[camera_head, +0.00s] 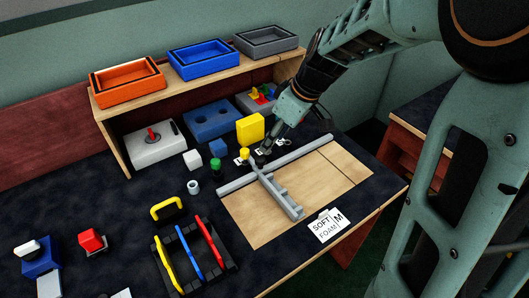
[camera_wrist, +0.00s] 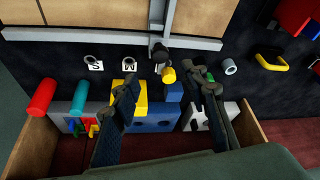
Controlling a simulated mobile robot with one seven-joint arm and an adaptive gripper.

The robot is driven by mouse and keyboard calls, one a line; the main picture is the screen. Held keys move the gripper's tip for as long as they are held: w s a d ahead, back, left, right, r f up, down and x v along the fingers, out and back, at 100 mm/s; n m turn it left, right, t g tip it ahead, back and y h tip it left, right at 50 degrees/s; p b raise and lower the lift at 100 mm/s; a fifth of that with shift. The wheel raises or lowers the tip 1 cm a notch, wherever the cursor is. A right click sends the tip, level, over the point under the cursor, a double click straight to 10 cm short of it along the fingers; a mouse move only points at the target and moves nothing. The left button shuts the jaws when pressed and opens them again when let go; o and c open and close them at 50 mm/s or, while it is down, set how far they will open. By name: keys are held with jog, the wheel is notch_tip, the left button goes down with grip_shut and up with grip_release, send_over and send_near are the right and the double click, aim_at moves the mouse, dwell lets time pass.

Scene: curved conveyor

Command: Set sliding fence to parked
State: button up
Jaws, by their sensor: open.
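The sliding fence (camera_head: 278,190) is a grey bar lying across the light wooden board, joined to a long grey rail (camera_head: 237,184) at the board's back edge. In the wrist view the fence (camera_wrist: 156,22) runs up from the rail, with a dark knob (camera_wrist: 161,55) at its near end. My gripper (camera_head: 264,150) is above the table just behind the rail, close to the fence's rail end. In the wrist view my gripper (camera_wrist: 168,82) is open, its fingers apart and a yellow cylinder (camera_wrist: 169,75) showing between their tips. The gripper partly hides the fence end in the head view.
Tags marked S (camera_wrist: 95,66) and M (camera_wrist: 128,68) lie behind the rail. A yellow block (camera_head: 250,130) and blue cube (camera_head: 218,147) stand close by. A shelf (camera_head: 174,83) with bins rises behind. A SOFT FOAM card (camera_head: 329,225) lies at the front.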

aim_at(260, 159)
jog(key=b+x, duration=0.1)
jog(key=x, duration=0.8)
jog(key=shift+a+f, duration=0.15)
jog(key=shift+f, duration=0.2)
grip_shut()
